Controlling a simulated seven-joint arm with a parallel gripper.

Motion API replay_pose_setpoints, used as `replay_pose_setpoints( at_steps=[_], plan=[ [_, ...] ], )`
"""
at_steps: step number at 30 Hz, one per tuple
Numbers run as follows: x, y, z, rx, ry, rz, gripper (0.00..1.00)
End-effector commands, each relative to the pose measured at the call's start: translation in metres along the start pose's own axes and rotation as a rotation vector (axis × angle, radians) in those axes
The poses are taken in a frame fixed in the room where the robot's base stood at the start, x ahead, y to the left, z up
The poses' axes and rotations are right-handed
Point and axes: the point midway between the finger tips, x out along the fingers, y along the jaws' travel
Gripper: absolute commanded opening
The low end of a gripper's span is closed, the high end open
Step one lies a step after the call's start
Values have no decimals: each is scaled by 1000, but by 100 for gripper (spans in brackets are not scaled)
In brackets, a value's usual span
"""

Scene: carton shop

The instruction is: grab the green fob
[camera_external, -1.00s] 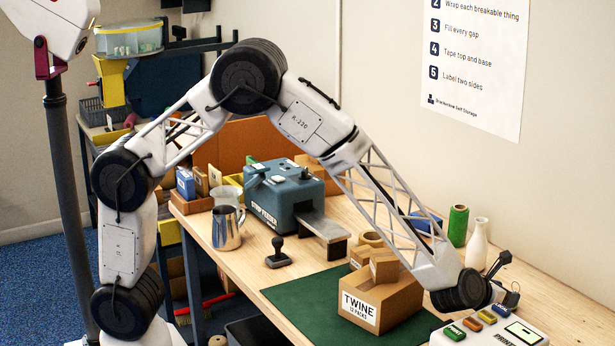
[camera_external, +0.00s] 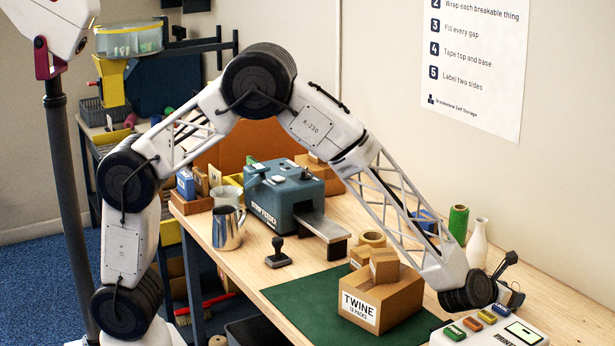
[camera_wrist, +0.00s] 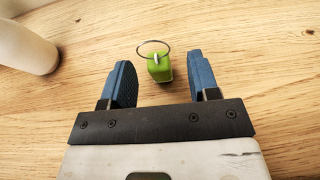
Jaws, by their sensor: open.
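The green fob (camera_wrist: 160,70) lies on the wooden table in the wrist view, with a thin metal ring at its far end. My gripper (camera_wrist: 158,64) is open, its two blue fingers apart on either side of the fob. The fob sits between the fingertips, with a gap to each. In the external view my wrist end is at the right of the table, behind the white label printer. I cannot make out the fob or the fingers clearly there.
A white bottle (camera_external: 478,243) stands close behind my wrist; it also shows in the wrist view (camera_wrist: 25,45). The printer (camera_external: 500,335) with coloured buttons is in front. A TWINE carton (camera_external: 385,303) sits on the green mat to the left. Bare wood surrounds the fob.

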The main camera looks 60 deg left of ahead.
Motion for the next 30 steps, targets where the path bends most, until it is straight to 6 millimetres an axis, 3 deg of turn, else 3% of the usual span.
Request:
replay_pose_setpoints(
  at_steps=[8, 21, 30],
  plan=[
    [11, 1, -2, 1, 0, 0, 55],
    [48, 3, -6, 0, 0, 0, 55],
    [52, 2, -6, 0, 0, 0, 55]
  ],
)
